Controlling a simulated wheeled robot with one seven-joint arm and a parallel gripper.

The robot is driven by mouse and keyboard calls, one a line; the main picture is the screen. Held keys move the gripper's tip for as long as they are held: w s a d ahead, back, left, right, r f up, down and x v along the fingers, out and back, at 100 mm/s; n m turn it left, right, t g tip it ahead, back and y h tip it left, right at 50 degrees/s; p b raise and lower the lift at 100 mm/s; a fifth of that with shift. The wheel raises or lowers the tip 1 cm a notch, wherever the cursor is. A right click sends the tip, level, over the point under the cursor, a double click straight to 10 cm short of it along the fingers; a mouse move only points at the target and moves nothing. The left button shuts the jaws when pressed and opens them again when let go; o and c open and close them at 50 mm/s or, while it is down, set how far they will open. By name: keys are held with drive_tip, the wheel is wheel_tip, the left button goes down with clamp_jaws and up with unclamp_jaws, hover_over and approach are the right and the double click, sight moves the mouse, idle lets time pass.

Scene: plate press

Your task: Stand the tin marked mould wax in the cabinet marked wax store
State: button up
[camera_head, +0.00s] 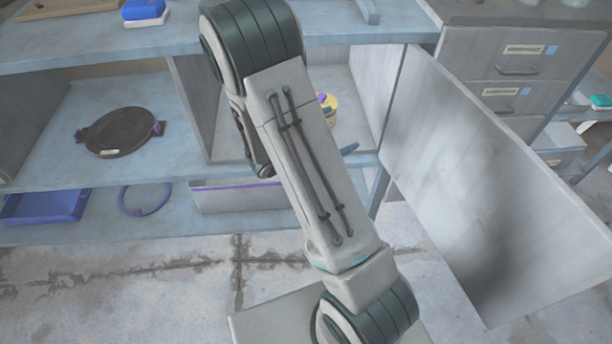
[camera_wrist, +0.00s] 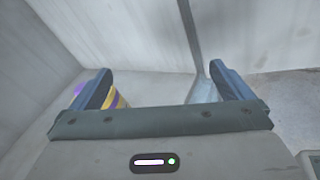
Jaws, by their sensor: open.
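A yellow, cream and purple tin (camera_head: 329,106) stands in an open compartment (camera_head: 366,84), partly hidden behind my arm in the head view. Its label cannot be read. In the wrist view the tin (camera_wrist: 117,101) shows at the left, partly covered by the left finger of my gripper (camera_wrist: 163,76). The gripper is open, with nothing seen held between its fingers. A blue piece beside my arm in the head view may be a finger; the rest of the gripper is hidden there. The compartment's grey door (camera_head: 490,180) is swung wide open. No wax store mark is legible.
The open door juts into the room on the right. A drawer unit (camera_head: 515,70) with small labels stands behind it. Left of the compartment, a shelf holds a dark round plate (camera_head: 122,131). Below are a blue tray (camera_head: 45,206) and a blue ring (camera_head: 146,199).

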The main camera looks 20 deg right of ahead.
drive_tip(key=s+a+r+m+g+y, duration=0.2)
drive_tip(key=s+m+g+y, duration=0.15)
drive_tip(key=s+m, duration=0.3)
drive_tip(key=s+a+r+m+g+y, duration=0.1)
drive_tip(key=s+r+m+g+y, duration=0.15)
drive_tip(key=s+m+y, duration=0.35)
drive_tip(key=s+a+r+m+t+y, duration=0.1)
drive_tip(key=s+a+r+m+y, duration=0.1)
drive_tip(key=a, duration=0.4)
drive_tip(key=s+a+r+m+t+y, duration=0.2)
drive_tip(key=s+a+m+y, duration=0.1)
drive_tip(key=a, duration=0.3)
drive_tip(key=shift+s+y, duration=0.35)
drive_tip(key=shift+y, duration=0.2)
